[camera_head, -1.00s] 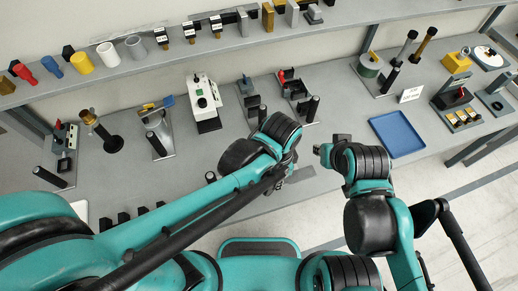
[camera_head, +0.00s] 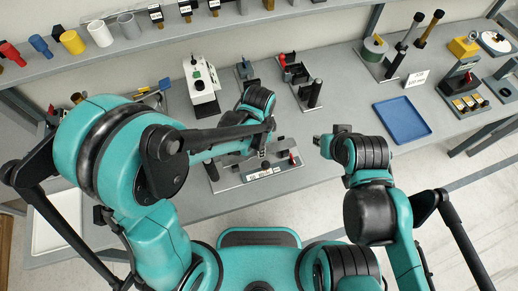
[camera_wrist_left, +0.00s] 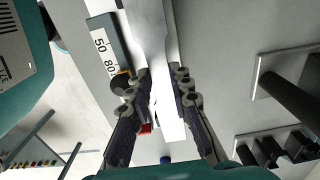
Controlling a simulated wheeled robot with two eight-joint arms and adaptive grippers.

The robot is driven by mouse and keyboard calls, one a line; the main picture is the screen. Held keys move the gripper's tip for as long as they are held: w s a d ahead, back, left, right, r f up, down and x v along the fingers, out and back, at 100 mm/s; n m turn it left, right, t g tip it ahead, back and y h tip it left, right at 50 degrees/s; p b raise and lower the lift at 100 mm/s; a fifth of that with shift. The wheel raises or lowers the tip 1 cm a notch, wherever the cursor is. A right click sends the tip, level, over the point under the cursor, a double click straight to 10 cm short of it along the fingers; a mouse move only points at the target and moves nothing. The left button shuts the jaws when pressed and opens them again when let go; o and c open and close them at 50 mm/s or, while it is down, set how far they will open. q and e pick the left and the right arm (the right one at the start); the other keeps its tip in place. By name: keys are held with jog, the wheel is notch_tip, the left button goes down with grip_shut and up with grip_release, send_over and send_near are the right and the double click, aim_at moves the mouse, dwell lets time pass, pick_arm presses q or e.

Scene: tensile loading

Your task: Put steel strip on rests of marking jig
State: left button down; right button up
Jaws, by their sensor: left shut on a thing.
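My left gripper (camera_head: 262,150) reaches over the marking jig (camera_head: 262,176), a grey base with black posts, a red-tipped part and a numbered scale. In the left wrist view, my left gripper (camera_wrist_left: 163,85) is shut on a pale steel strip (camera_wrist_left: 160,45), which runs lengthwise between the fingers. The jig's scale (camera_wrist_left: 103,45), marked 50 and 80, lies just left of the strip. In the head view the strip is mostly hidden by my arm. I cannot tell whether it touches the rests. My right gripper (camera_head: 322,146) hangs right of the jig; its fingers are unclear.
A blue tray (camera_head: 401,120) lies to the right on the bench. A white control box (camera_head: 201,85) and black fixtures (camera_head: 300,80) stand behind the jig. A shelf (camera_head: 110,55) with several coloured cylinders runs along the back.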

pick_arm(q)
jog(key=shift+f, duration=0.1)
jog(key=shift+f, duration=0.15)
jog(key=c, duration=1.6)
grip_release()
jog(key=shift+c, duration=0.2)
